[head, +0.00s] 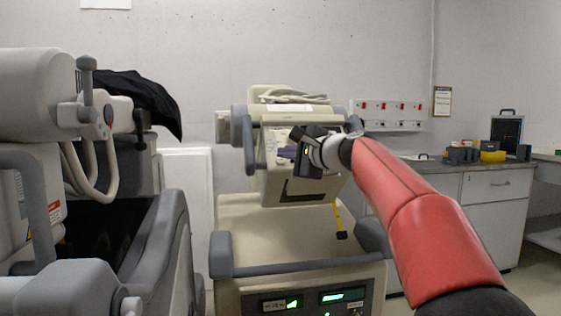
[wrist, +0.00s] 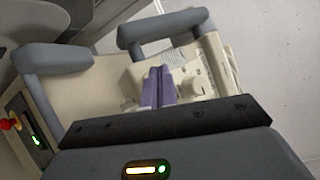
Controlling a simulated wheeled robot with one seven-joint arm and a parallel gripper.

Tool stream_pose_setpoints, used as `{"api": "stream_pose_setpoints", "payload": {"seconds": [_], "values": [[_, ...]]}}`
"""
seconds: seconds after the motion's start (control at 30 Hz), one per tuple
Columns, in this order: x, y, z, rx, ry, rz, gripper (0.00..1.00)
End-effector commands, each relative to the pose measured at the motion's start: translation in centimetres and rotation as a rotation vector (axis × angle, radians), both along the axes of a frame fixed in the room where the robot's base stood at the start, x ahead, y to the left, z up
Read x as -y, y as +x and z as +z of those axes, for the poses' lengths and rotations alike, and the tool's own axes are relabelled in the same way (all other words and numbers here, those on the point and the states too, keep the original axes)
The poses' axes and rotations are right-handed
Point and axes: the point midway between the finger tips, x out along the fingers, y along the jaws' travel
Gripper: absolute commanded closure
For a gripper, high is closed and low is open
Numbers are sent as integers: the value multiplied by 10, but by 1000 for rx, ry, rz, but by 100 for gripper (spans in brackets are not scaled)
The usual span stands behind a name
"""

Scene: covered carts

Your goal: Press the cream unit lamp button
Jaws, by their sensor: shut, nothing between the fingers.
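The cream unit (head: 270,215) is the middle cart, with a tilted upper head and a dark front panel (head: 345,297) carrying lit green displays. In the wrist view its cream upper face (wrist: 205,68) fills the middle, with a pale knob-like part (wrist: 200,87). I cannot tell which part is the lamp button. My gripper (head: 286,153) is in front of the upper head, hiding part of its face. Its purple fingers (wrist: 158,76) are shut and empty, pointing at that face. Whether they touch it, I cannot tell.
A second cream and grey machine (head: 105,215) with a black cloth (head: 145,100) stands close on the left. A yellow strap (head: 339,219) hangs from the middle unit. A grey handle bar (head: 295,265) crosses its front. A counter (head: 490,180) is at the right.

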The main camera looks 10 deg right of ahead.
Motion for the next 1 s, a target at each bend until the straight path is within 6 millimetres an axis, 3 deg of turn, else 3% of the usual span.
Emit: {"api": "stream_pose_setpoints", "payload": {"seconds": [1.0], "values": [[0, 6, -6, 0, 0, 0, 100]]}}
